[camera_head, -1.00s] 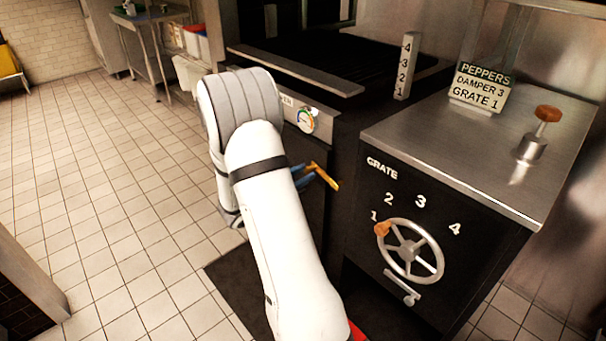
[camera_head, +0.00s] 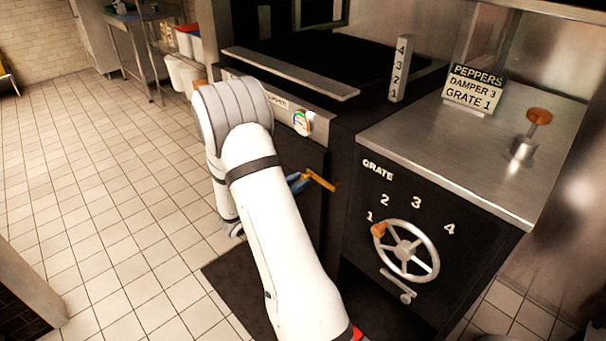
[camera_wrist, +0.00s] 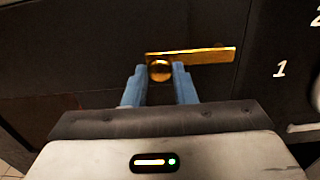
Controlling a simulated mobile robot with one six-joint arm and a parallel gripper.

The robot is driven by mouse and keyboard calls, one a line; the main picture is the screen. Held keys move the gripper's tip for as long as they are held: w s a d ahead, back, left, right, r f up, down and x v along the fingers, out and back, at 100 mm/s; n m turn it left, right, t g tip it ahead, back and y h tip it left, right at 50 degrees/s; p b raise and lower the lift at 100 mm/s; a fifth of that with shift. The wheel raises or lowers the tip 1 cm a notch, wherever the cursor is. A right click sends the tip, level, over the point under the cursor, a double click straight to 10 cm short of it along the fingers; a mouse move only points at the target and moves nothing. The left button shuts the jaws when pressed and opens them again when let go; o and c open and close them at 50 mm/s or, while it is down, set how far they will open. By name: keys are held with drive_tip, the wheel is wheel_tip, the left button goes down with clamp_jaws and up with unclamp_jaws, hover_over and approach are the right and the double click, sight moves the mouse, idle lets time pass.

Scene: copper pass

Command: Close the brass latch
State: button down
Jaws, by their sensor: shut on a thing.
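The brass latch (camera_wrist: 205,56) shows in the wrist view as a gold bar with a round knob at its left end. The bar lies nearly level and reaches right across the dark door's edge. My gripper (camera_wrist: 160,75) has its two blue fingers shut on the knob. In the head view the latch (camera_head: 320,181) sticks out to the right of my gripper (camera_head: 299,182), on the dark front below the gauge. My arm hides part of the door there.
To the right is a black cabinet with a spoked grate wheel (camera_head: 408,251), its orange knob near 1. A steel counter (camera_head: 440,150) above holds a sign (camera_head: 474,90) and an orange-topped lever (camera_head: 531,135). Tiled floor (camera_head: 110,210) at left is open.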

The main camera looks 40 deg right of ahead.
drive_tip(key=shift+d, duration=0.2)
drive_tip(key=c, duration=1.4)
unclamp_jaws()
drive_tip(key=shift+w+d+f, duration=0.1)
drive_tip(key=shift+o, duration=1.1)
drive_tip(key=shift+a, duration=0.35)
drive_tip(key=s+a, duration=0.1)
drive_tip(key=a, duration=0.6)
drive_tip(key=shift+a+p, duration=0.15)
drive_tip(key=shift+p, duration=0.15)
